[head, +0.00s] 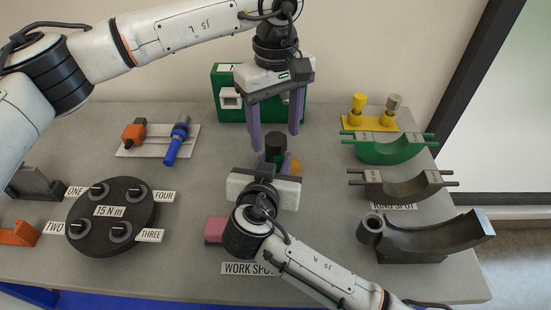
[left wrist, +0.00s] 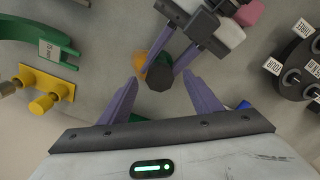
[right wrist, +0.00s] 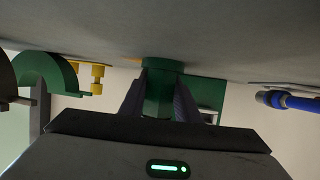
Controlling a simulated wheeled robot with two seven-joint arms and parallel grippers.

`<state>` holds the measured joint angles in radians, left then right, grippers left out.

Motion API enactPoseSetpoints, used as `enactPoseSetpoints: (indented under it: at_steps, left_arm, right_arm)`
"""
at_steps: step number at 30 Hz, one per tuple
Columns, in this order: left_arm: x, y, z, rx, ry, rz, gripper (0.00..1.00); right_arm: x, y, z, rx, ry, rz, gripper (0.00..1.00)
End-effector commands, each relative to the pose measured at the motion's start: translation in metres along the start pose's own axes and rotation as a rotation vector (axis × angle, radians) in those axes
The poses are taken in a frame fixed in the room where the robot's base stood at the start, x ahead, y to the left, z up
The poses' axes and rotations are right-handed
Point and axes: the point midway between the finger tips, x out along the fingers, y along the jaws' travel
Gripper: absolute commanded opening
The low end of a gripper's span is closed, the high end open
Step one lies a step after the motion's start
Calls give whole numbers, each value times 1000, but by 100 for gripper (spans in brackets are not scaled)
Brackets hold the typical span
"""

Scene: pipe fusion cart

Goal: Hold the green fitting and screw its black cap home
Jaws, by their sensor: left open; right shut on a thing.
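The green fitting (right wrist: 158,95) stands between the fingers of my right gripper (right wrist: 160,80), which is shut on it. The black cap (head: 275,142) shows above the fitting in the head view, and it is a dark shape (left wrist: 159,76) in the left wrist view. I cannot tell how far the cap is seated. My left gripper (head: 274,138) points down from above, with its purple fingers open on either side of the cap and apart from it. The fitting's lower part is hidden by my right gripper in the head view.
An orange item (head: 297,167) is just right of the fitting. A black round stand (head: 110,232) is at left, and green (head: 385,152) and dark (head: 400,188) curved cradles are at right. A green box (head: 228,112) stands behind. A pink block (head: 214,230) lies in front.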

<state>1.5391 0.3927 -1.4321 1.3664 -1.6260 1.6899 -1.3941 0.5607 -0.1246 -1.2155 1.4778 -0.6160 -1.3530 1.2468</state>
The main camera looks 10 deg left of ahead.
Motion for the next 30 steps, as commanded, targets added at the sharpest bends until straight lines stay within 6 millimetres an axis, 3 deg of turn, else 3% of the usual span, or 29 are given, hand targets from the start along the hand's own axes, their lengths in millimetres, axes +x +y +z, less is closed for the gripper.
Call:
enactPoseSetpoints:
  at_steps: [6, 13, 18, 27, 28, 30]
  left_arm:
    - [-49, 1, 0, 0, 2, 6, 58]
    - [-89, 1, 0, 0, 1, 4, 58]
    - [-102, 0, 0, 2, 0, 3, 58]
    - [-104, 0, 0, 2, -1, 2, 58]
    - [-104, 0, 0, 1, -1, 2, 58]
    - [-104, 0, 0, 1, -1, 2, 58]
  right_arm:
    - [0, 0, 0, 0, 0, 0, 0]
    - [0, 0, 0, 0, 1, 0, 0]
    - [0, 0, 0, 0, 1, 0, 0]
    - [0, 0, 0, 0, 1, 0, 0]
    - [0, 0, 0, 0, 1, 0, 33]
    - [0, 0, 0, 0, 1, 0, 44]
